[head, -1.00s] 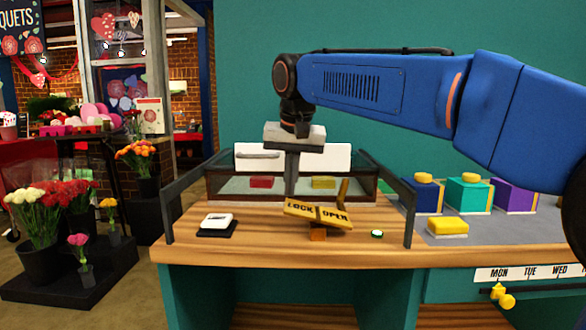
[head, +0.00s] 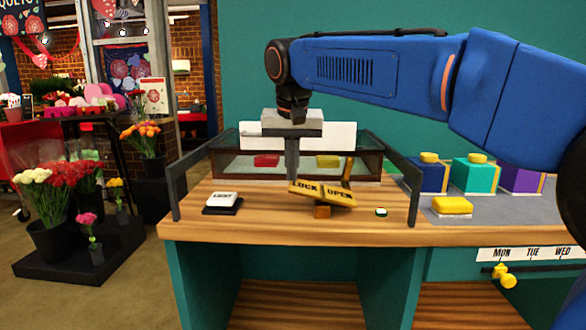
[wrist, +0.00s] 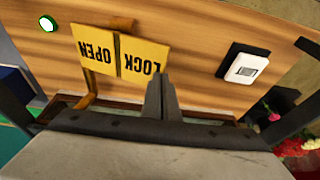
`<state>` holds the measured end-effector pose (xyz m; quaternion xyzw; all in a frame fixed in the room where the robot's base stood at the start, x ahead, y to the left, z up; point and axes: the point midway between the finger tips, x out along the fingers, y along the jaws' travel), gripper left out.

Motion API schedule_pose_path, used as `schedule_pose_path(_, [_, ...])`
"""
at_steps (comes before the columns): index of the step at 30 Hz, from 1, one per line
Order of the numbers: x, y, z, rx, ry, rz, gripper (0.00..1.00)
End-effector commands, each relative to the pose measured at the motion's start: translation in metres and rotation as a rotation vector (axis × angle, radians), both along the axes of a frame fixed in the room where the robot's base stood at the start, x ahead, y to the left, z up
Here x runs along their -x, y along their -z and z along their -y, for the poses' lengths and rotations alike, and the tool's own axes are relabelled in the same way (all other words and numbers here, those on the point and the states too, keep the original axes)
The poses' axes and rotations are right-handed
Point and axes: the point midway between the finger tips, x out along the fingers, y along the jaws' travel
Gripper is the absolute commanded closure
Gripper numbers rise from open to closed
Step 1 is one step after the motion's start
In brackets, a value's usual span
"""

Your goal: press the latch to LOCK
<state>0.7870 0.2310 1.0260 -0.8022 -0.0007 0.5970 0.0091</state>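The latch is a yellow rocker plate (head: 322,194) marked LOCK on its left half and OPEN on its right, on an orange block on the wooden counter.
A white switch on a black base (head: 222,201) is left of the latch, and a small green button (head: 381,211) is right. A glass-fronted bin (head: 345,170) stands behind. Dark rails (head: 176,196) edge the counter. Coloured boxes (head: 473,176) stand at right.

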Motion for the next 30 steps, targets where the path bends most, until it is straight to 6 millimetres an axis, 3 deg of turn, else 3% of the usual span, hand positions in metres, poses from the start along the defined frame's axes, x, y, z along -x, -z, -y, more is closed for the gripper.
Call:
schedule_pose_path(10, [0.000,0.009,-0.008,0.102,-0.003,-0.005,1.00])
schedule_pose_path(21, [-0.001,0.029,-0.018,0.337,-0.003,-0.012,1.00])
schedule_pose_path(30, [-0.001,0.039,-0.019,0.338,-0.001,-0.013,1.00])
